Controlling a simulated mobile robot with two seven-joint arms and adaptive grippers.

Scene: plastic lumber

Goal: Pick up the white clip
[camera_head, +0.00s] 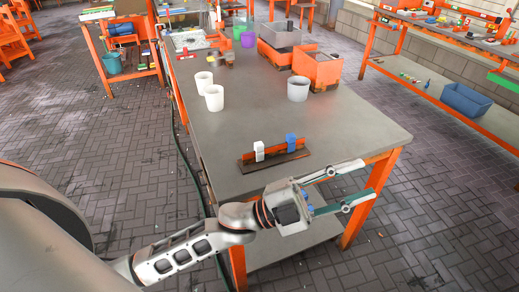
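The white clip (259,152) sits upright on the left part of a small stand (274,162) with an orange upright strip and a dark base, near the front of the grey table. A blue clip (291,143) sits on the same stand to its right. My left gripper (367,178) reaches in from the lower left. Its two long fingers are spread apart and empty, pointing right past the table's front right corner. It is in front of and to the right of the white clip, not touching it. My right gripper is not in view.
Two white cups (214,98) and a grey cup (298,89) stand mid-table. Orange boxes (316,68) are farther back. The table (235,130) is clear around the stand. A shelf with a blue bin (466,100) is at the right.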

